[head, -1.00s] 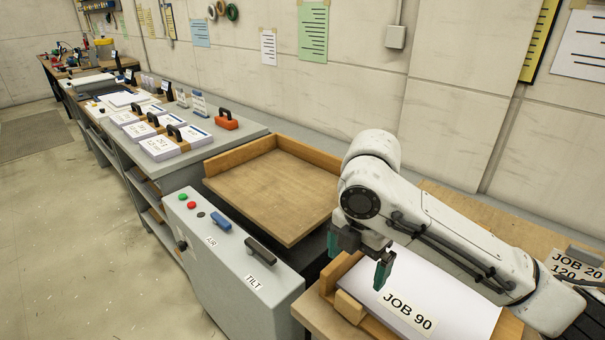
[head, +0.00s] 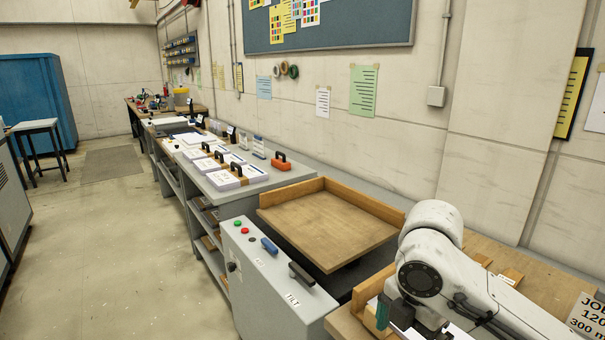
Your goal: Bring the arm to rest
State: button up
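My white arm reaches in from the lower right of the head view. Its gripper (head: 413,318) hangs at the bottom edge, with one teal finger in sight to the left of the dark gripper body. The other finger is hard to make out and the tips run near or past the frame edge. I see nothing held. The gripper is above the wooden tray at the lower right, where only slivers of white paper show around it.
A wooden tilting table (head: 325,228) and a grey control box (head: 262,275) stand left of my arm. A grey bench (head: 213,180) with paper stacks and an orange-based tool (head: 281,163) runs back along the wall. The floor (head: 120,255) to the left is open. A blue cabinet and a stool stand far left.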

jog(key=s+a+f+m+t+y, duration=0.15)
jog(key=a+m+y, duration=0.3)
jog(key=a, duration=0.45)
jog(key=s+f+m+t, duration=0.2)
jog(key=s+f+m, duration=0.3)
jog(key=f+m, duration=0.3)
jog(key=s+d+f+m+h, duration=0.1)
jog(key=s+d+f+m, duration=0.3)
jog(key=s+d, duration=0.2)
jog(key=s+d+f+m+g+h, duration=0.1)
jog(key=s+d+f+m, duration=0.3)
jog(key=s, duration=0.6)
jog(key=s+d+f+m+g+h, duration=0.1)
jog(key=s+d+f+m+h, duration=0.1)
jog(key=s+d+f+m, duration=0.3)
jog(key=s+d+f, duration=0.1)
jog(key=s+d, duration=0.3)
jog(key=shift+h, duration=0.35)
